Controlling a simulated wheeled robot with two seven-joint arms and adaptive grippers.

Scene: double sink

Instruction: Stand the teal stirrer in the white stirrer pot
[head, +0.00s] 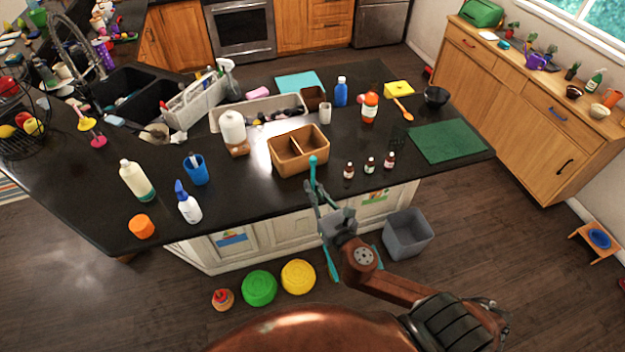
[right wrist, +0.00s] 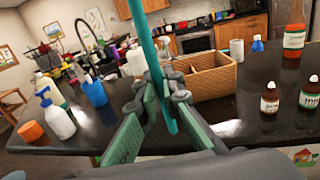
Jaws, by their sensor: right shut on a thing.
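The teal stirrer (head: 313,172) is held roughly upright in my right gripper (head: 323,205), with its rounded end up, in front of the counter's near edge. In the right wrist view the stirrer (right wrist: 143,45) runs between the fingers of my right gripper (right wrist: 160,95), tilted in the picture. The fingers are shut on it. A small white pot (head: 325,113), which looks like the stirrer pot, stands upright on the counter behind the brown caddy; it also shows in the right wrist view (right wrist: 237,48). The stirrer is apart from it. My left gripper is not in view.
The brown two-part caddy (head: 285,163) stands between my right gripper and the white pot. A blue cup (head: 196,172) and spray bottle (head: 188,207) stand left.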

